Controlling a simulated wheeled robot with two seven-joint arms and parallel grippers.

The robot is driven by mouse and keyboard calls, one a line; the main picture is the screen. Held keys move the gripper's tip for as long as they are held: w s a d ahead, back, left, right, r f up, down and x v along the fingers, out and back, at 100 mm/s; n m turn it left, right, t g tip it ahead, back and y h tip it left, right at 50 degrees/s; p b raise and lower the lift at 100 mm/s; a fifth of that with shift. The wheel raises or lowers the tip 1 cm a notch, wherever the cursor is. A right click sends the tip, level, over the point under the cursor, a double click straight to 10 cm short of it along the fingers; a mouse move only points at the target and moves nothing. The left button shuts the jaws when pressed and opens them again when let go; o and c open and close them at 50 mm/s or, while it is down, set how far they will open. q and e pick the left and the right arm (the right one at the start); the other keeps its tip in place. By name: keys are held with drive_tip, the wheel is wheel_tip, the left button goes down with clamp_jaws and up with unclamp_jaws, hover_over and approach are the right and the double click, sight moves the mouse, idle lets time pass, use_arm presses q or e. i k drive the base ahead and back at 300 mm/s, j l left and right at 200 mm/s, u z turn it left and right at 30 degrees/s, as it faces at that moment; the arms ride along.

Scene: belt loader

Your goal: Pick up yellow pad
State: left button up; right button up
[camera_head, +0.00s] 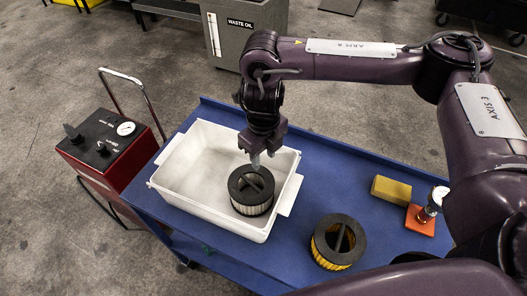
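The yellow pad (391,191) lies on the right side of the blue table (330,180), beside an orange block with a gauge. My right gripper (257,160) points down over the white bin (180,195), well to the left of the pad. Its fingertips are just above a black-and-white filter (251,190) in the bin; I cannot tell whether they touch it or how far apart they are. My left gripper is not in view.
A black-and-yellow filter (337,242) stands on the table in front of the pad. A gauge (433,200) stands at the orange block (420,220). A red cart (107,155) is left of the table. A grey waste oil box (240,30) stands behind.

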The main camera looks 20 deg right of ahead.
sight(383, 188)
drive_tip(key=k, duration=1.5)
